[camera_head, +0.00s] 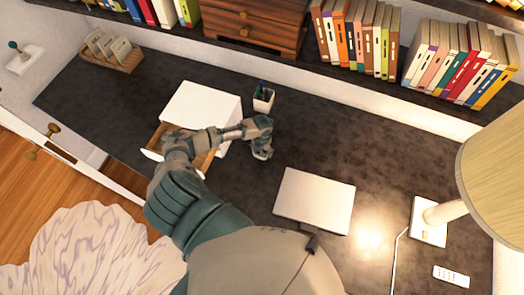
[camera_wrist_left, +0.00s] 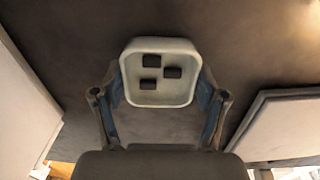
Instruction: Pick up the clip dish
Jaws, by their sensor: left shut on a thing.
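The clip dish (camera_wrist_left: 180,93) is a small pale square dish with rounded corners, holding three dark clips. In the left wrist view it sits between the two fingers of my left gripper (camera_wrist_left: 160,80), which are closed on its left and right sides. In the head view my left gripper (camera_head: 262,141) points down over the dark desk, right of the white drawer box. The dish is hidden there behind the gripper. I cannot tell whether the dish touches the desk. My right gripper is not in view.
The white box (camera_head: 203,103) has an open drawer under my forearm. A pen cup (camera_head: 263,98) stands behind the gripper. A closed laptop (camera_head: 314,201) lies in front to the right, with a lamp (camera_head: 430,221) and remote (camera_head: 452,276) beyond. The desk (camera_head: 340,140) is clear right of the gripper.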

